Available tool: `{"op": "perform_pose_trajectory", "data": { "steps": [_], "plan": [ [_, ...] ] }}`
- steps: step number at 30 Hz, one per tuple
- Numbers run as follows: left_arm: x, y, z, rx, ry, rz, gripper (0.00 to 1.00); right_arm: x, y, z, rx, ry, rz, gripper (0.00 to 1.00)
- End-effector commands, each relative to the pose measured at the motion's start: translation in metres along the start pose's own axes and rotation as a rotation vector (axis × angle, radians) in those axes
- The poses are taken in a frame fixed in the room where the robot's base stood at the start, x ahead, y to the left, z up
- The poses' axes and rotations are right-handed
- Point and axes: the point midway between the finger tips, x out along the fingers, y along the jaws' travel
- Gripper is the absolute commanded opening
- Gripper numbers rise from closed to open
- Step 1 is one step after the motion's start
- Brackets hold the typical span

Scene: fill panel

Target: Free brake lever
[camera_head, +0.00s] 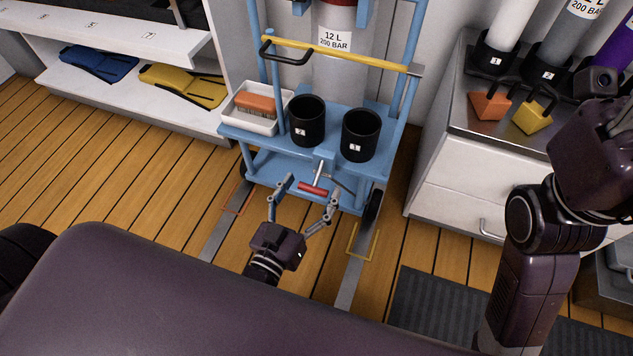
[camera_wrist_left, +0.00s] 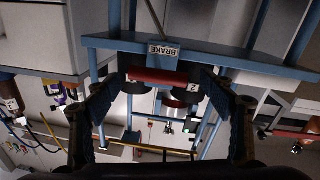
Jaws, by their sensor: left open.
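The brake lever (camera_head: 313,189) has a red crossbar grip on a silver stem, at the low front of a blue cart (camera_head: 262,152). In the left wrist view its red grip (camera_wrist_left: 157,76) lies level just by a plate marked BRAKE (camera_wrist_left: 163,50), which appears upside down. My left gripper (camera_head: 309,191) is open, with one finger on either side of the red grip. In the left wrist view its fingers (camera_wrist_left: 158,86) stand apart beyond the grip's two ends; I cannot tell whether they touch it. My right arm shows at the right, with its fingers out of view.
The cart carries two black cups (camera_head: 307,121), a white tray (camera_head: 262,126) with an orange-topped brush or sponge, and a cylinder (camera_head: 340,68) behind a yellow bar (camera_head: 340,53). A white drawer cabinet (camera_head: 462,190) stands right. Shelves (camera_head: 120,95) with fins are left.

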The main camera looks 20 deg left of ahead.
Motion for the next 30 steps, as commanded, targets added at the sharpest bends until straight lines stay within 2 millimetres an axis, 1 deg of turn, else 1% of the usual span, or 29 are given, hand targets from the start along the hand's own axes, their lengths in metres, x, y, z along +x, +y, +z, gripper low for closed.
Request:
{"op": "perform_pose_trajectory", "data": {
  "steps": [1, 3, 6, 9, 16, 30],
  "plan": [
    [0.008, -0.001, 0.002, -0.002, 0.004, -0.001, 0.76, -0.001, -0.001, -0.002, -0.002, 0.012, -0.004, 0.45],
    [0.016, -0.001, 0.002, -0.002, 0.003, -0.001, 0.76, 0.001, -0.002, -0.004, -0.003, 0.022, -0.008, 0.45],
    [0.024, -0.001, 0.001, -0.001, 0.001, -0.001, 0.76, 0.004, -0.002, -0.005, -0.004, 0.03, -0.012, 0.45],
    [0.027, 0.0, 0.0, 0.0, 0.0, 0.0, 0.76, 0.005, -0.003, -0.006, -0.005, 0.033, -0.013, 0.45],
    [0.027, 0.0, -0.001, 0.0, 0.0, 0.0, 0.74, 0.006, -0.003, -0.006, -0.005, 0.033, -0.014, 0.45],
    [0.027, -0.001, 0.0, 0.001, 0.0, -0.001, 0.23, 0.006, -0.003, -0.006, -0.005, 0.033, -0.014, 0.45]
  ]
}}
